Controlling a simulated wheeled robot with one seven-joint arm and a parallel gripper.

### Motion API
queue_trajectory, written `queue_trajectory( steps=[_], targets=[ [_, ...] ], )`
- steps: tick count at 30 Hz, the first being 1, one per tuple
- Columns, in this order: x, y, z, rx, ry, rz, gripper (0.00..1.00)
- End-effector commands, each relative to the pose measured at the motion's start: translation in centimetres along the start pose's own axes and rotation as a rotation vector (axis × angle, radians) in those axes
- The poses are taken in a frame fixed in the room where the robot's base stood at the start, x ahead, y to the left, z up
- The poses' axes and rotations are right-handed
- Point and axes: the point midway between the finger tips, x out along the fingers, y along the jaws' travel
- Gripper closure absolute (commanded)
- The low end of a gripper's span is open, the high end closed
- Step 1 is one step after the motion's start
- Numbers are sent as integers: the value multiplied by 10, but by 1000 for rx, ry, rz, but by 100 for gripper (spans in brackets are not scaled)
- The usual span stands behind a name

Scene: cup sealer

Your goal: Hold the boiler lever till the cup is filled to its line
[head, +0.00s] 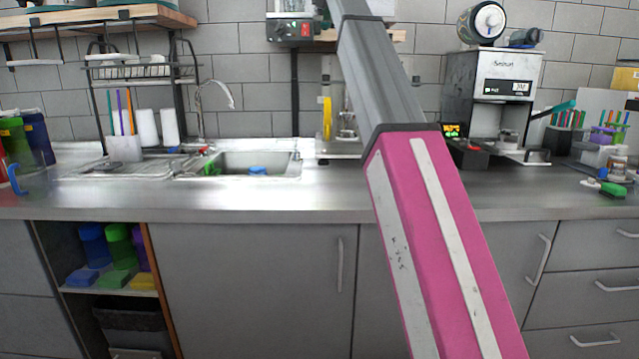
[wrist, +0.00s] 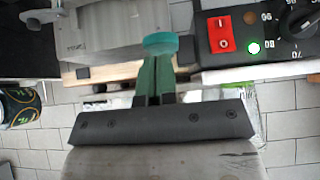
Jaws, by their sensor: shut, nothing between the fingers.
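The boiler's control box (head: 291,31), with a red switch, shows at the top of the head view. In the wrist view the black panel (wrist: 268,37) shows a red switch, a lit green light and a dial. My gripper (wrist: 157,62) shows in the wrist view, with green fingers shut together and pointing up the picture. A teal rounded piece (wrist: 160,43) sits at the fingertips; it may be the boiler lever, and I cannot tell whether they touch. In the head view my arm hides what lies behind it and my gripper is out of frame. I cannot make out the cup or its line.
A steel counter (head: 270,199) runs across the head view, with a sink (head: 250,163) at left. The sealer machine (head: 490,90) stands right of my arm. A dish rack (head: 140,70) is at left. The counter front is mostly clear.

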Motion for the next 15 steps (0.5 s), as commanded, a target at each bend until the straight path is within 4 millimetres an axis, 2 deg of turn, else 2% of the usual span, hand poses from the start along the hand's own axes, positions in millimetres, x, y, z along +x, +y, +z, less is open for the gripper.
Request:
queue_trajectory(
  steps=[15],
  targets=[
    [14, 0, 12, 0, 0, 0, 100]
  ],
)
